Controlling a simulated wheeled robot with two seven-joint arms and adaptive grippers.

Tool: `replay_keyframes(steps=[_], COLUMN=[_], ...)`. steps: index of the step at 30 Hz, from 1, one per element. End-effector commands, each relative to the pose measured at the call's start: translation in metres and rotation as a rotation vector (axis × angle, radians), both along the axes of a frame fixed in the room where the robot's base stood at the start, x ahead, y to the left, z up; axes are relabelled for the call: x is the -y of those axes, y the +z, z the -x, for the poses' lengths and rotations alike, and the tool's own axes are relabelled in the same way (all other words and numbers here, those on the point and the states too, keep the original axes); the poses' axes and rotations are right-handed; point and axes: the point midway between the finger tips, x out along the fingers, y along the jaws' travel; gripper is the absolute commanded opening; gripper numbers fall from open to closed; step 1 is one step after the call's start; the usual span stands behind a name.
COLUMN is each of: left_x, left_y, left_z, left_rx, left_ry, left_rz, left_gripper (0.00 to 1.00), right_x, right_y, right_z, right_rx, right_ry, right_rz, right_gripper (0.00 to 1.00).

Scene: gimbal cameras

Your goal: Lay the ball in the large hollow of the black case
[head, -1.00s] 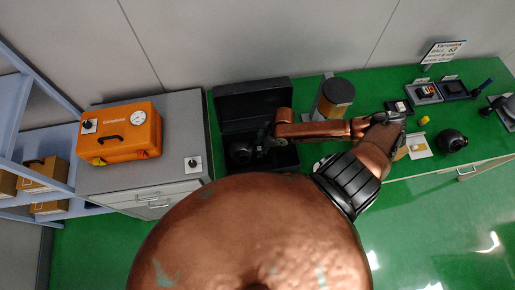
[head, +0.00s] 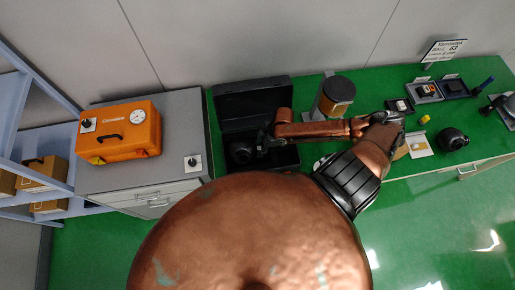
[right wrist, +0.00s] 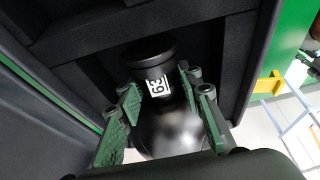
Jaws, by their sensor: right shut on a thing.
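The black case (head: 252,101) stands open on the green bench, its lid raised at the back. The ball (head: 240,152) is a dark glossy sphere with a black collar and a white "63" label, and it shows large in the right wrist view (right wrist: 172,128). It is in the left part of the case, between dark foam walls. My right gripper (head: 259,143) reaches into the case from the right, its green-padded fingers shut on the ball (right wrist: 163,108). I cannot tell whether the ball touches the hollow's floor. My left gripper is not in view.
A dark-lidded canister (head: 335,97) stands right of the case. Another black round thing (head: 453,139) and small trays (head: 425,92) lie further right on the bench. An orange box (head: 120,132) sits on the grey cabinet (head: 180,125) to the left.

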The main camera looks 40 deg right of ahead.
Motion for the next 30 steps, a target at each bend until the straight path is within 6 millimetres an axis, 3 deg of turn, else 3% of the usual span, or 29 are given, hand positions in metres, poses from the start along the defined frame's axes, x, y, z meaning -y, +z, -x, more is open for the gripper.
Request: replay_keyframes(steps=[10, 20, 23, 30], left_x=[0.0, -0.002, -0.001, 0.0], left_y=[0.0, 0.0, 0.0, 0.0], left_z=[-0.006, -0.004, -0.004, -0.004], left_rx=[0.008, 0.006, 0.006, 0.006], left_ry=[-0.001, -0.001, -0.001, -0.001], left_rz=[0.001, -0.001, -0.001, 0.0], left_gripper=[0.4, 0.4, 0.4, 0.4], right_x=[0.0, 0.002, 0.006, 0.023], right_y=[0.0, 0.003, 0.013, 0.059], right_z=[0.0, 0.001, 0.002, 0.012], right_rx=[0.002, 0.0, 0.001, 0.0], right_ry=[0.001, 0.0, 0.0, 0.002], right_rz=[0.0, 0.001, 0.002, 0.004], right_gripper=[0.54, 0.54, 0.54, 0.54])
